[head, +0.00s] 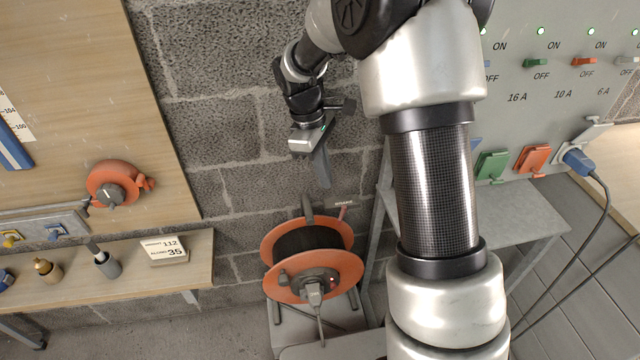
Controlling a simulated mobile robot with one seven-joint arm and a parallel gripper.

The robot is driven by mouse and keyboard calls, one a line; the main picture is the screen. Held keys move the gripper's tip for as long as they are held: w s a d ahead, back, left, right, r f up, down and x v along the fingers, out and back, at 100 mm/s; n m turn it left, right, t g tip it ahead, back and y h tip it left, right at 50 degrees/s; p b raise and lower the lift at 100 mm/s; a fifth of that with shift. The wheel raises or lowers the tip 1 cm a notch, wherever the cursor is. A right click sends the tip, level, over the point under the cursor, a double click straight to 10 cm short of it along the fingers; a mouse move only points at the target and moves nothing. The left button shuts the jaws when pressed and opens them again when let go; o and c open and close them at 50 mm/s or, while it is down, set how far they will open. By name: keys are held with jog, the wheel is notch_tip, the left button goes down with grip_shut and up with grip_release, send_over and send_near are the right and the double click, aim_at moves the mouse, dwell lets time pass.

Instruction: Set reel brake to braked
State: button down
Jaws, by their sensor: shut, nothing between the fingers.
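An orange cable reel (348,268) with dark cable wound on its drum stands on a grey stand below my gripper. A plug with a grey cable sits in the socket on its front hub (314,287). A small pinkish lever (343,210) with a pale label shows at the reel's upper right, near the frame top; I cannot read which brake position it is in. My gripper (322,174) is shut and empty, pointing down above the reel, apart from it and in front of the block wall.
A grey breaker panel (535,100) with switches and coloured sockets is at the right, above a grey bench (525,215). A blue plug (577,160) trails a cable. A wooden shelf (205,262) holding small items is at the left, under a board with an orange rotary device (112,184).

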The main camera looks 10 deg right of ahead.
aim_at(341, 216)
jog(key=f, duration=0.1)
jog(key=w+f, duration=0.1)
jog(key=f+n, duration=0.1)
jog(key=shift+w+a+f+g, duration=0.15)
jog(key=shift+a+f+g, duration=0.15)
jog(key=b+x, duration=0.2)
jog(key=x, duration=0.8)
jog(key=shift+d+b, duration=0.15)
jog(key=shift+b, duration=0.15)
